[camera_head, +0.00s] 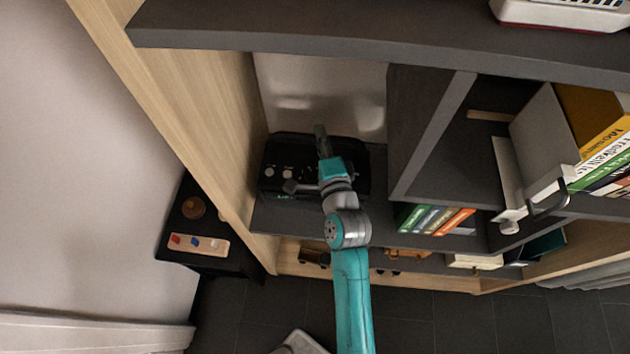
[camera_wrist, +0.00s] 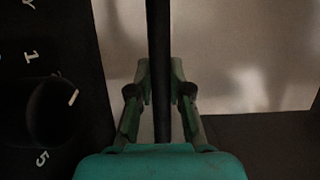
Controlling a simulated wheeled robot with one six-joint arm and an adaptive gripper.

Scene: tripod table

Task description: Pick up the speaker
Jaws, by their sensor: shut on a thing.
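The speaker (camera_head: 283,160) is a black box with light knobs on its front. It sits in a shelf bay in the head view, partly hidden by my arm. Its dark panel with a large knob and printed numbers fills the left side of the wrist view (camera_wrist: 75,75). My gripper (camera_head: 321,133) reaches over the speaker. In the wrist view, my gripper (camera_wrist: 160,78) has a finger on each side of a thin black bar, which seems to be part of the speaker, and is shut on it. Whether the speaker is lifted off the shelf cannot be told.
A wooden side panel (camera_head: 200,110) stands close on the left, and a dark divider (camera_head: 415,130) on the right. A thick shelf board (camera_head: 350,45) runs above. Books (camera_head: 435,218) stand in the right bays. A small black table (camera_head: 215,262) stands at the lower left.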

